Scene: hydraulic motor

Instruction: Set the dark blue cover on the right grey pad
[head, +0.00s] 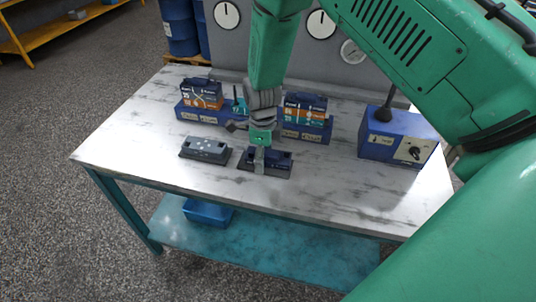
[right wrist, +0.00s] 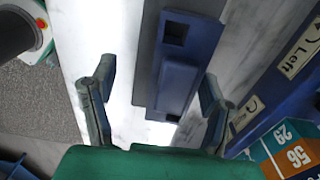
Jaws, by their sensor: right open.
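The dark blue cover (head: 281,160) lies over the right grey pad (head: 244,165) near the middle of the table. The cover (right wrist: 180,85) also shows in the right wrist view, on the grey pad (right wrist: 146,60); I cannot tell whether it is fully seated. My right gripper (head: 262,150) is just above the cover in the head view. In the right wrist view its fingers (right wrist: 156,75) are spread apart on either side of the cover, with gaps visible. The left grey pad (head: 206,150) carries a grey block with light spots. My left gripper is out of view.
Two blue bins with labelled boxes stand behind: the left bin (head: 205,115) and the right bin (head: 315,132). A blue control box (head: 396,137) with a dial stands at right. The front and left tabletop (head: 130,145) is clear.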

